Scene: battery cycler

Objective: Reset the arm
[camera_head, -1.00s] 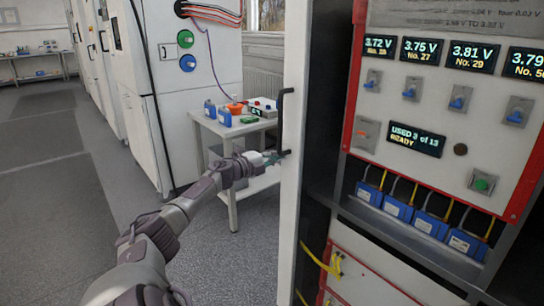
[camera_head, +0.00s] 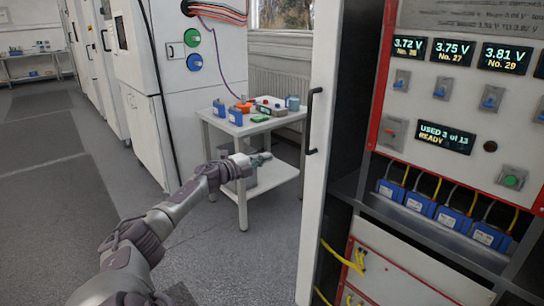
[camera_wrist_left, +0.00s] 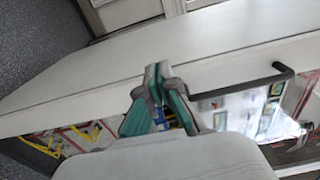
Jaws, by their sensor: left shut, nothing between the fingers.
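My left arm reaches in from the lower left in the head view. Its gripper (camera_head: 264,160) is in front of the small white table, left of the open cabinet door (camera_head: 312,200). In the left wrist view the two teal-lined fingers (camera_wrist_left: 158,92) meet at their tips and hold nothing. The gripper is apart from the door's black handle (camera_head: 313,120), which also shows in the left wrist view (camera_wrist_left: 245,87). My right gripper is in neither view.
The white table (camera_head: 262,126) carries several blue batteries and small items. The red-framed cycler panel (camera_head: 455,120), with voltage displays and a row of blue batteries (camera_head: 420,203), stands at the right. Yellow cables (camera_head: 343,258) hang below. The floor at left (camera_head: 60,200) is clear.

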